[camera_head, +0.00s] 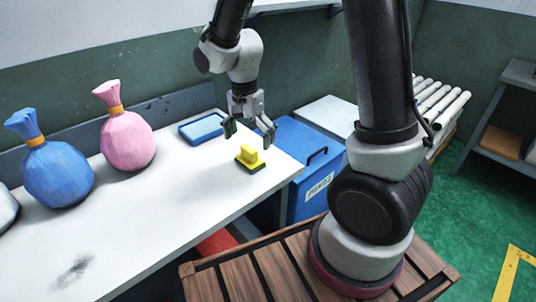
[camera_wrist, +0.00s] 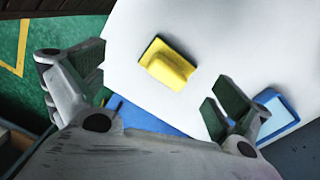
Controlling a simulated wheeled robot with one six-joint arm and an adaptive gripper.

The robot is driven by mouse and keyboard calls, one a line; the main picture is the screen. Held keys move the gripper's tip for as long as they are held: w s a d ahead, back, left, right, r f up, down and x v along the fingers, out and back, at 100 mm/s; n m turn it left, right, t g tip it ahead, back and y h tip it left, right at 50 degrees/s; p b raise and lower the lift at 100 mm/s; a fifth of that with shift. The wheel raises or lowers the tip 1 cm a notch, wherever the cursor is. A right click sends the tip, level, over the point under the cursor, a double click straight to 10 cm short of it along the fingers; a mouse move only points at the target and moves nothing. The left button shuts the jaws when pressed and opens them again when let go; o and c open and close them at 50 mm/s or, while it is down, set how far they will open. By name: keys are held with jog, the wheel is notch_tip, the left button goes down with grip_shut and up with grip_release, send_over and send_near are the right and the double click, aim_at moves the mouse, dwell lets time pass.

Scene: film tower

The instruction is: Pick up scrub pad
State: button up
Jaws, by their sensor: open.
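The scrub pad (camera_head: 250,158) is a yellow block with a raised grip and a dark green underside. It lies on the white table (camera_head: 185,190) near its right end. It also shows in the wrist view (camera_wrist: 168,64), beyond the fingertips and roughly midway between them. My gripper (camera_head: 249,130) is open and empty, pointing down above the pad and apart from it. Both spread fingers of my gripper (camera_wrist: 155,85) show in the wrist view.
A blue tray-like item (camera_head: 204,128) lies behind the pad. A pink sack (camera_head: 127,135) and a blue sack (camera_head: 57,168) stand on the left. A blue bin (camera_head: 312,165) stands beyond the table's right edge. The table front has a dark smudge (camera_head: 75,270) and free room.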

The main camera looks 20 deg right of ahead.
aim_at(249, 148)
jog(key=shift+w+r+m, duration=0.15)
jog(key=shift+w+m, duration=0.3)
jog(key=shift+m, duration=0.55)
jog(key=shift+w+m+t, duration=0.2)
jog(key=shift+m+t, duration=0.1)
jog(key=shift+m, duration=0.6)
jog(key=f, duration=0.8)
jog(key=shift+w+d, duration=0.2)
jog(key=shift+w, duration=0.1)
jog(key=shift+r, duration=0.1)
jog(key=c, duration=1.2)
notch_tip(249, 148, up, 10)
